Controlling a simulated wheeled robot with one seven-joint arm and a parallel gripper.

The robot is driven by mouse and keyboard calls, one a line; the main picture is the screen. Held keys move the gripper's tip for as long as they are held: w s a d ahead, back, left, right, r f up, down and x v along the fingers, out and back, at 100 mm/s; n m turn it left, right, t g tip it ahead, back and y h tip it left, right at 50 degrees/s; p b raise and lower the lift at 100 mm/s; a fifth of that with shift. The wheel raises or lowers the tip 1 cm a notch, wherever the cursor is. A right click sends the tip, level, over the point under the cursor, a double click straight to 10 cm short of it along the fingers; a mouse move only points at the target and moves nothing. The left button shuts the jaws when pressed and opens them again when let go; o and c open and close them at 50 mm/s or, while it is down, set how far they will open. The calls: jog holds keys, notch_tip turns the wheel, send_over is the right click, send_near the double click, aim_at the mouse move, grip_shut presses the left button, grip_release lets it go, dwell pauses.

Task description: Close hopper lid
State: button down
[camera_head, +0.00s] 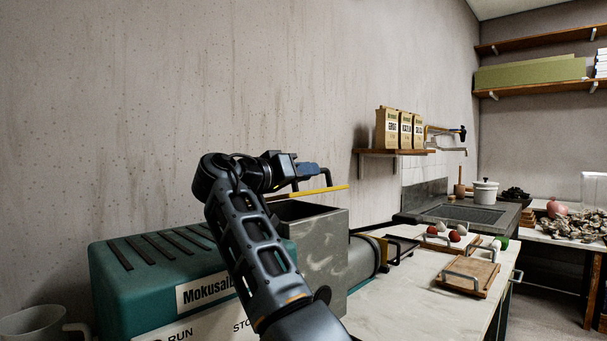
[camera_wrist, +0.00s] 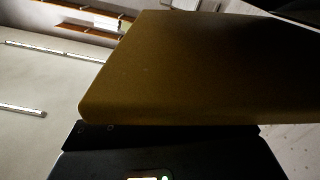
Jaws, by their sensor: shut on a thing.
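The hopper (camera_head: 325,245) is a grey metal box on the teal machine (camera_head: 150,265), with its dark top opening partly showing. The yellow lid (camera_head: 325,190) is a thin plate, seen nearly edge-on just above the opening, with a gap between them. A black handle (camera_head: 327,177) stands on the lid. My gripper (camera_head: 310,169) is shut on this handle. In the wrist view the lid (camera_wrist: 200,70) fills much of the picture as a dark yellow plate. The handle's grip point is not clear there. My arm hides part of the hopper's left side.
A horizontal barrel (camera_head: 362,260) joins the hopper's right side. A counter (camera_head: 400,315) with a wooden board (camera_head: 467,275) lies to the right. A wall shelf (camera_head: 390,153) with paper bags (camera_head: 399,129) hangs behind. A mug (camera_head: 35,323) is at the lower left.

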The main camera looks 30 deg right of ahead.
jog(key=shift+s+r, duration=0.15)
jog(key=shift+r, duration=0.05)
jog(key=c, duration=1.3)
grip_release()
jog(key=shift+c, duration=0.2)
jog(key=shift+o, duration=1.1)
jog(key=shift+f, duration=0.1)
jog(key=shift+v, duration=3.9)
